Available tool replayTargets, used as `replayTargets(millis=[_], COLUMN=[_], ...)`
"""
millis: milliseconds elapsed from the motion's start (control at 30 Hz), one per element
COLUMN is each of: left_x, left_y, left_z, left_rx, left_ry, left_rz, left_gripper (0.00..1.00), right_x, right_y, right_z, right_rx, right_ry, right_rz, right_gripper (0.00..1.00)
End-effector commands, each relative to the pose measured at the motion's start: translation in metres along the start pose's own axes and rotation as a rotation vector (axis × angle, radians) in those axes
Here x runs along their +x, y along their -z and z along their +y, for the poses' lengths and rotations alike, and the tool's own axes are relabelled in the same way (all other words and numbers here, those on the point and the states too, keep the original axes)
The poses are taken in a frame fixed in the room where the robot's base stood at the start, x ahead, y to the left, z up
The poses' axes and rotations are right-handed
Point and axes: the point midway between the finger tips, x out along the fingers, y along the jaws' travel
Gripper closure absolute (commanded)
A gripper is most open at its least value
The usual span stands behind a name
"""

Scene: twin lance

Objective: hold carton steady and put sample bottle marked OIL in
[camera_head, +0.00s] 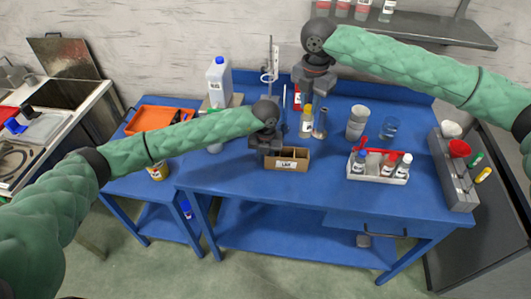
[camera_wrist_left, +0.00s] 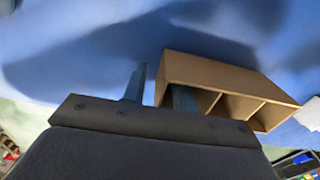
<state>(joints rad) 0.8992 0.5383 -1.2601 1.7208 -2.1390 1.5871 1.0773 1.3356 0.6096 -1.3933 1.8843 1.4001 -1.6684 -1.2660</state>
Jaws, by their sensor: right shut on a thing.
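The brown carton (camera_head: 287,162) stands on the blue bench with a white label on its front. In the left wrist view the carton (camera_wrist_left: 215,72) shows open compartments, with no bottle visible in the parts I see. My left gripper (camera_head: 267,148) is at its left end. In the wrist view its fingers (camera_wrist_left: 160,92) are apart, one outside the carton wall and one inside, with a gap to the wall. My right gripper (camera_head: 309,97) points down behind the carton, shut on a yellow-capped bottle (camera_head: 306,126). The bottle is upright; its label is too small to read.
A metal cylinder (camera_head: 321,124) stands close right of the held bottle. Cups (camera_head: 357,122) and a white tray (camera_head: 379,168) of bottles are further right. A white jug (camera_head: 219,82) and an orange tray (camera_head: 160,119) are left. Bench in front of the carton is clear.

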Motion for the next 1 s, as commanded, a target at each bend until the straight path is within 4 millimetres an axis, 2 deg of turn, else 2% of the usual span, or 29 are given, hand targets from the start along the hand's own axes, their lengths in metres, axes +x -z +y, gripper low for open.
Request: replayTargets(millis=[167, 300, 533, 800, 1000], left_x=[0.0, 0.0, 0.0, 0.0, 0.0], left_y=[0.0, 0.0, 0.0, 0.0, 0.0], left_z=[0.0, 0.0, 0.0, 0.0, 0.0], left_rx=[0.0, 0.0, 0.0, 0.0, 0.0], left_ry=[0.0, 0.0, 0.0, 0.0, 0.0], left_rz=[0.0, 0.0, 0.0, 0.0, 0.0], left_gripper=[0.74, 1.0, 1.0, 1.0, 1.0], right_x=[0.0, 0.0, 0.003, 0.035, 0.044], right_y=[0.0, 0.0, 0.0, 0.001, 0.0], right_z=[0.0, 0.0, 0.0, 0.0, 0.0], right_rx=[0.0, 0.0, 0.009, 0.126, 0.151], right_ry=[0.0, 0.0, 0.0, 0.001, 0.0], right_rz=[0.0, 0.0, 0.001, 0.0, -0.002], right_gripper=[1.0, 1.0, 1.0, 1.0, 1.0])
